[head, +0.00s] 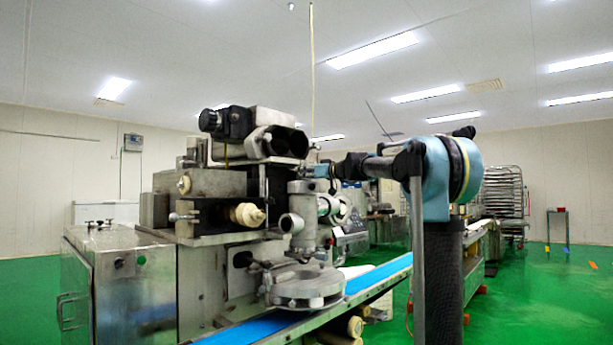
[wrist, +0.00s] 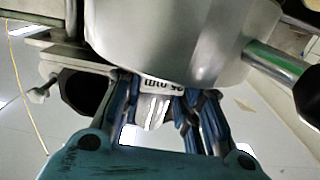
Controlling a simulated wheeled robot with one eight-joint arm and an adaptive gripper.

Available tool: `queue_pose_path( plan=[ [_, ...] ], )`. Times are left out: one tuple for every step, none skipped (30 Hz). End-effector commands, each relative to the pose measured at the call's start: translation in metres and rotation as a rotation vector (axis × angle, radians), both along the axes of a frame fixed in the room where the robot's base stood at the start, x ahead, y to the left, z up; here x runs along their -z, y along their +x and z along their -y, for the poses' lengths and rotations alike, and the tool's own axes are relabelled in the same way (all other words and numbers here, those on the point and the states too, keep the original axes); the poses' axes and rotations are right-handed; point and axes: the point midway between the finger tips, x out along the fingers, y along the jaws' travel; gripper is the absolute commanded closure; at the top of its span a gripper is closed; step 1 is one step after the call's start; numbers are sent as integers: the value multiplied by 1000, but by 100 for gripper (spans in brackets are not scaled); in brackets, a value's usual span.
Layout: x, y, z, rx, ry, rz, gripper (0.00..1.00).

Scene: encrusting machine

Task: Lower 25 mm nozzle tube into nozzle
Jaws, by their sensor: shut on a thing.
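The nozzle (head: 303,205) is an upright metal body with a round side port, on the front of the machine in the head view. In the wrist view a large grey metal cylinder (wrist: 190,35), which looks like the nozzle, fills the top middle. My gripper (wrist: 163,115) has its blue-lined fingers closed around the 25 mm nozzle tube (wrist: 153,108), a pale tube with an upside-down label. The tube's far end meets the cylinder's edge in the picture; I cannot tell whether it is inside. In the head view my gripper (head: 321,171) is at the nozzle's top; the tube is too small to make out.
The encrusting machine (head: 215,195) stands close behind and left of the nozzle. A round metal ring (head: 303,289) sits below it, above a blue conveyor belt (head: 377,274). A dark round opening (wrist: 78,92) is left of my fingers.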

Motion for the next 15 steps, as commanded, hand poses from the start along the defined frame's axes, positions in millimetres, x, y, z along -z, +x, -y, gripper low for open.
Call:
queue_pose_path(
  plan=[
    [0, 0, 0, 0, 0, 0, 100],
    [0, 0, 0, 0, 0, 0, 100],
    [0, 0, 0, 0, 0, 0, 100],
    [0, 0, 0, 0, 0, 0, 100],
    [0, 0, 0, 0, 0, 0, 100],
    [0, 0, 0, 0, 0, 0, 100],
    [0, 0, 0, 0, 0, 0, 100],
    [0, 0, 0, 0, 0, 0, 100],
    [0, 0, 0, 0, 0, 0, 100],
    [0, 0, 0, 0, 0, 0, 70],
    [0, 0, 0, 0, 0, 0, 63],
    [0, 0, 0, 0, 0, 0, 54],
    [0, 0, 0, 0, 0, 0, 47],
    [0, 0, 0, 0, 0, 0, 45],
    [0, 0, 0, 0, 0, 0, 45]
  ],
)
